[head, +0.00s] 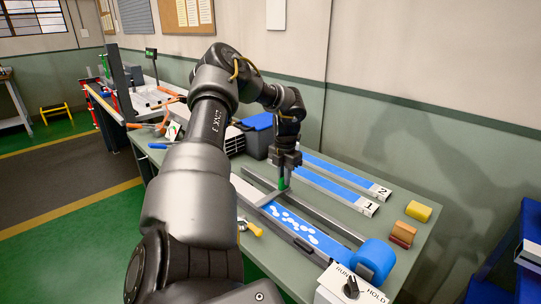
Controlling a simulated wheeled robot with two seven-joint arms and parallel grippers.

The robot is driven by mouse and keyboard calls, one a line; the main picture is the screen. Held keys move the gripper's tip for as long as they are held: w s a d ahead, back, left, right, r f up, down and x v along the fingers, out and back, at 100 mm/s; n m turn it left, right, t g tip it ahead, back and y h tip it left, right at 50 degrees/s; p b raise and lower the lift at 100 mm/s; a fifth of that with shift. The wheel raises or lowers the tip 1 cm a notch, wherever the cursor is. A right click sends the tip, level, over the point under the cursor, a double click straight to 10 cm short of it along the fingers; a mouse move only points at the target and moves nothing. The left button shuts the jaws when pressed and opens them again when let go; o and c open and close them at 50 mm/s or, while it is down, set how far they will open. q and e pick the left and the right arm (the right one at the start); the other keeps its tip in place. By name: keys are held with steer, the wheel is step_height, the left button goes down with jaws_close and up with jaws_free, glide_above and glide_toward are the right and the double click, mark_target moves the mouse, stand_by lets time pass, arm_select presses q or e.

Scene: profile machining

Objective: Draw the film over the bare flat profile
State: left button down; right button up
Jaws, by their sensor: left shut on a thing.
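My left gripper (285,160) points down and is shut on a small green grip (282,184), which stands on a grey cross piece (270,198). Blue film with white marks (296,226) runs from the blue roll (374,258) at the bench's front right up to this cross piece. Beyond it, to the left, a pale bare strip (243,189) of the flat profile shows without film. My left arm hides part of the profile's far end. My right gripper is not in view.
Two blue-covered profiles marked 1 (335,189) and 2 (345,174) lie behind. A RUN/HOLD switch box (345,287) stands in front of the roll. Yellow and brown blocks (403,234) sit at right. A yellow-handled tool (252,229) lies near the front edge.

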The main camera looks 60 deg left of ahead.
arm_select(q)
steer(key=shift+a, duration=0.1)
steer(key=shift+s+a+p, duration=0.2)
steer(key=shift+s+a, duration=0.05)
steer(key=shift+a, duration=0.4)
steer(key=shift+s+a+p, duration=0.15)
steer(key=shift+s+a, duration=0.05)
steer(key=shift+a, duration=0.4)
steer(key=shift+s+a, duration=0.2)
steer(key=shift+a, duration=0.35)
steer(key=shift+s+a, duration=0.2)
steer(key=shift+a, duration=0.3)
steer(key=shift+s+a, duration=0.2)
steer(key=shift+a, duration=0.4)
steer(key=shift+s+a, duration=0.2)
steer(key=shift+a, duration=0.4)
steer(key=shift+s+a, duration=0.2)
steer(key=shift+a, duration=0.4)
steer(key=shift+s+a, duration=0.2)
steer(key=shift+a, duration=0.35)
